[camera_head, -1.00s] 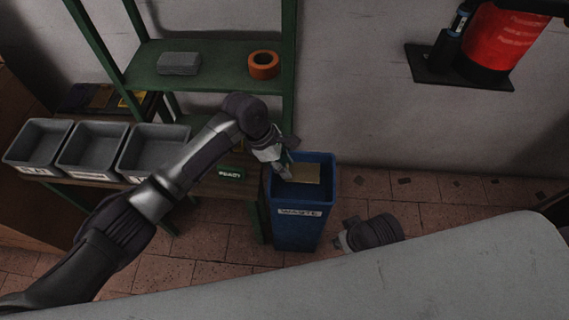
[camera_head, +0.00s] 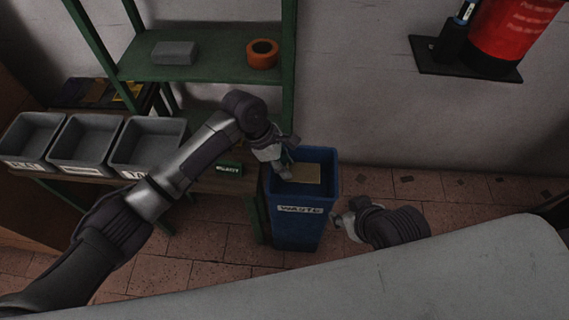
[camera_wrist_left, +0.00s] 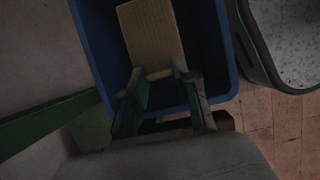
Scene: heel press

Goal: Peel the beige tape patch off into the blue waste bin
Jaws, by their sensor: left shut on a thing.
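The beige tape patch (camera_head: 305,174) shows as a flat tan rectangle at the mouth of the blue waste bin (camera_head: 298,230), which has a white label on its front. My left gripper (camera_head: 284,168) is over the bin's left side. In the left wrist view, the gripper's two fingers (camera_wrist_left: 159,78) are shut on the near edge of the patch (camera_wrist_left: 150,32), which extends away inside the outline of the bin's rim (camera_wrist_left: 88,50). My right gripper (camera_head: 343,215) is right of the bin, near the grey surface's edge; its finger opening is too small to tell.
Several grey trays (camera_head: 148,128) stand on a low shelf at the left. A green rack (camera_head: 205,66) behind holds a grey block (camera_head: 174,52) and an orange roll (camera_head: 262,53). A red cylinder (camera_head: 512,38) is on the wall. A grey surface (camera_head: 430,285) crosses the foreground.

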